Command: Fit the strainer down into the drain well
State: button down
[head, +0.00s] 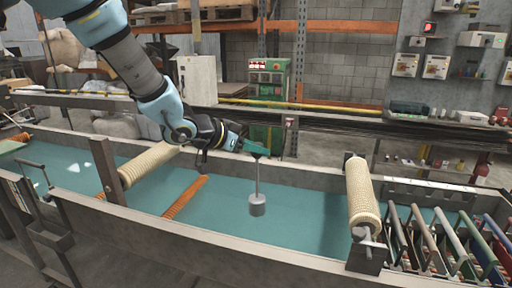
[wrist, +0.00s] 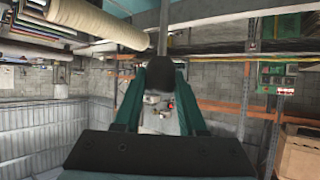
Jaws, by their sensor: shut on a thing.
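My gripper (head: 257,151) is shut on the dark top of a thin upright rod with a grey cylinder (head: 258,206) at its lower end. I take this held piece to be the strainer. It hangs about upright over the teal trough, and I cannot tell how high. In the wrist view my gripper's teal fingers (wrist: 160,92) close around a dark knob (wrist: 160,74), with the rod running up the picture from it. I cannot make out an opening for the drain well in either view.
The long trough (head: 225,240) has raised grey walls. A beige roller (head: 362,195) stands to the right and another beige roller (head: 150,163) to the left, near an orange bar (head: 185,197). Coloured frames (head: 450,240) fill the far right. The teal surface between the rollers is mostly clear.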

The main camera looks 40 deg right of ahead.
jog(key=shift+f+b, duration=8.55)
jog(key=shift+f, duration=2.85)
jog(key=shift+s+a+f+b, duration=0.1)
jog(key=shift+a+f+b, duration=0.1)
jog(key=shift+f+b, duration=0.35)
jog(key=shift+s+a+f+b, duration=0.1)
jog(key=shift+a+f+b, duration=0.15)
jog(key=shift+f, duration=0.5)
jog(key=shift+c, duration=2)
grip_release()
send_near(256, 215)
jog(key=shift+w+d+f, duration=0.2)
jog(key=shift+w+f, duration=0.65)
